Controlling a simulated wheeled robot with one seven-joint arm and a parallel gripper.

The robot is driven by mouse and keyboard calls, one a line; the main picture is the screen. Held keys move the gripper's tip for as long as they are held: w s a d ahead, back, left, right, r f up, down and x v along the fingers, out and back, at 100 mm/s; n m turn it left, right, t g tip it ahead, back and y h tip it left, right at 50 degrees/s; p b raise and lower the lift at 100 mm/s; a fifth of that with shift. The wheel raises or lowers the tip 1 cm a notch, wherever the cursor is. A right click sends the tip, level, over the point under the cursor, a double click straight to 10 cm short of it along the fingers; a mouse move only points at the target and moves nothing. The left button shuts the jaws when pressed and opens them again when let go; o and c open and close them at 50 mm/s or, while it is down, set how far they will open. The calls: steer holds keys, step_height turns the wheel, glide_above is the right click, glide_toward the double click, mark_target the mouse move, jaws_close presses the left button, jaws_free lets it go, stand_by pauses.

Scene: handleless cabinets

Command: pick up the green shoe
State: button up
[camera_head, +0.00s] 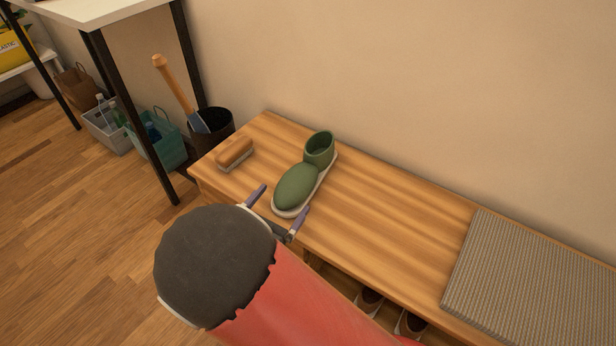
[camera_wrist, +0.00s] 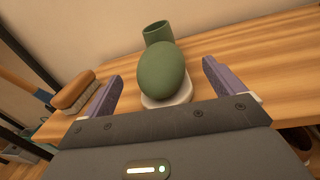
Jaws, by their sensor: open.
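The green shoe (camera_head: 297,187) stands upright on the wooden bench, with a rounded toe, a pale sole and a raised ankle collar. Its toe points toward the bench's front edge and my arm. My gripper (camera_head: 279,209) is open and empty at the toe end, with one purple finger to each side. In the wrist view the green shoe (camera_wrist: 162,75) lies ahead, between and beyond the fingertips of my gripper (camera_wrist: 161,82). The toe hides part of the collar there. I cannot tell whether a finger touches the shoe.
A wooden brush (camera_head: 235,153) lies on the bench left of the shoe. A woven grey mat (camera_head: 540,275) covers the bench's right part. The bench (camera_head: 385,215) is bare between shoe and mat. The wall (camera_head: 400,90) runs behind. A black bin (camera_head: 212,133) stands beyond the left end.

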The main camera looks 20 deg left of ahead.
mark_target(286, 194)
steer(key=w, duration=0.5)
steer(key=shift+w+d, duration=0.2)
steer(key=c, duration=1.2)
